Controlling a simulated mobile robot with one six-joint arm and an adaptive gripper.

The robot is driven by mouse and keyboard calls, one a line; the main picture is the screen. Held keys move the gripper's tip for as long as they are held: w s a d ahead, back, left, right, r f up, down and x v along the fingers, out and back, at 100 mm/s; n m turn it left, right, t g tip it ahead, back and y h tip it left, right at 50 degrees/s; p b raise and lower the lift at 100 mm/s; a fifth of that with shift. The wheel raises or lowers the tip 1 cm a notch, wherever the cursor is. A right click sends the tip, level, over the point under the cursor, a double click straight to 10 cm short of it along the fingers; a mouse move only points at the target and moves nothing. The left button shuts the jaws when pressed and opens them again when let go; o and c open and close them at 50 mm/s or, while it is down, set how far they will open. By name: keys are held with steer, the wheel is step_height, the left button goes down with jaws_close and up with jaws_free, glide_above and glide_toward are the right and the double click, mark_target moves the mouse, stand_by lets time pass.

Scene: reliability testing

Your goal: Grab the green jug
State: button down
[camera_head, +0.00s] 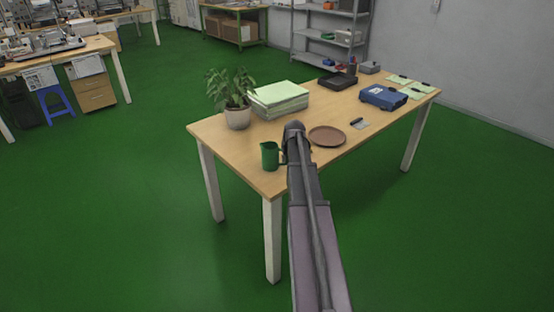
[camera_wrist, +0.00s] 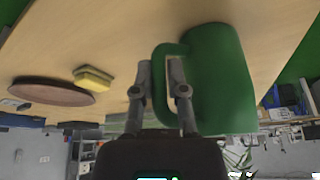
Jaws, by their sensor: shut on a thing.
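The green jug (camera_head: 270,156) is upright at the near left corner of the wooden table. In the wrist view, which looks upside down, the jug (camera_wrist: 218,80) fills the right of centre, with its handle turned to my gripper. My gripper (camera_wrist: 161,66) is shut on the jug's handle, one finger on each side of it. In the head view my arm comes from below and my wrist hides most of the fingers. I cannot tell whether the jug's base touches the table.
On the table (camera_head: 235,145) are a potted plant (camera_head: 236,98), a paper stack (camera_head: 279,99), a brown plate (camera_head: 327,136) and a blue case (camera_head: 383,97). A yellow block (camera_wrist: 93,78) shows near the plate in the wrist view. Green floor (camera_head: 130,200) is clear left of the table.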

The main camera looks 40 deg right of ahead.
steer(key=shift+r+p, duration=0.4)
steer(key=shift+p, duration=0.05)
steer(key=shift+r+p, duration=1.45)
steer(key=shift+s+d+f, duration=0.1)
steer(key=shift+s+d, duration=0.05)
steer(key=shift+s, duration=0.15)
steer(key=s+d+r+p, duration=0.1)
steer(key=s+d, duration=0.6)
steer(key=s, duration=0.6)
steer(key=shift+d+r, duration=0.2)
steer(key=shift+d, duration=0.1)
